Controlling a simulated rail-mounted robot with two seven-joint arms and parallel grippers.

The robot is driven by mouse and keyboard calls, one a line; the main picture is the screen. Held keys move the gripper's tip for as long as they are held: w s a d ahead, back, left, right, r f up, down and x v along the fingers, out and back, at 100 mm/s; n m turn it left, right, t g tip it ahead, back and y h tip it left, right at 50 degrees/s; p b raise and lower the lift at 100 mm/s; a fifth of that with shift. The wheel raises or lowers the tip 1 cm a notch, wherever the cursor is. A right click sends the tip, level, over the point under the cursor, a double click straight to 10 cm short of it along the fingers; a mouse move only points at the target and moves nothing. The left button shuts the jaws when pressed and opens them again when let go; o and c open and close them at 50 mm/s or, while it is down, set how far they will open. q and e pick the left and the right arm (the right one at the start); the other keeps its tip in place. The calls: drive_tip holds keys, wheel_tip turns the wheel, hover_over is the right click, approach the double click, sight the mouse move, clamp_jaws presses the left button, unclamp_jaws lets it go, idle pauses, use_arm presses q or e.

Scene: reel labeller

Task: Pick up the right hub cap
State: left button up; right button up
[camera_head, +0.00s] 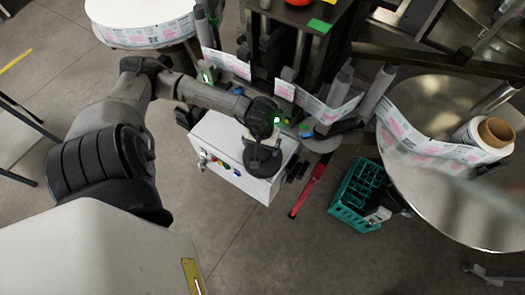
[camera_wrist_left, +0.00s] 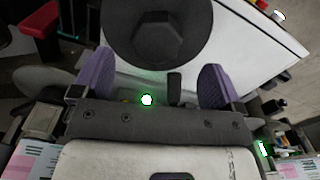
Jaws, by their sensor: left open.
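A black round hub cap (camera_head: 263,162) with a raised knob lies on top of the white control box (camera_head: 222,158), near its right end. In the left wrist view the hub cap (camera_wrist_left: 157,50) shows large, with a hexagonal knob. I make out no second hub cap. My left gripper (camera_head: 266,138) hangs over the box at the hub cap's far side. In the left wrist view the gripper (camera_wrist_left: 155,82) has its two purple-padded fingers apart, with nothing held between them. Whether a finger touches the cap's edge cannot be told. My right gripper is not in view.
Printed label web (camera_head: 325,112) and rollers run behind the box. A red-handled tool (camera_head: 308,190) juts out right of it. A teal crate (camera_head: 352,212) stands on the floor farther right. A large metal disc (camera_head: 425,195) with a label reel (camera_head: 483,140) fills the right side.

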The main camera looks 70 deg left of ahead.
sight(263, 152)
use_arm(q)
drive_tip(key=shift+w+d+f+p, duration=0.1)
drive_tip(key=shift+f+p, duration=0.55)
drive_tip(key=shift+f, duration=1.9)
drive_tip(key=c, duration=1.2)
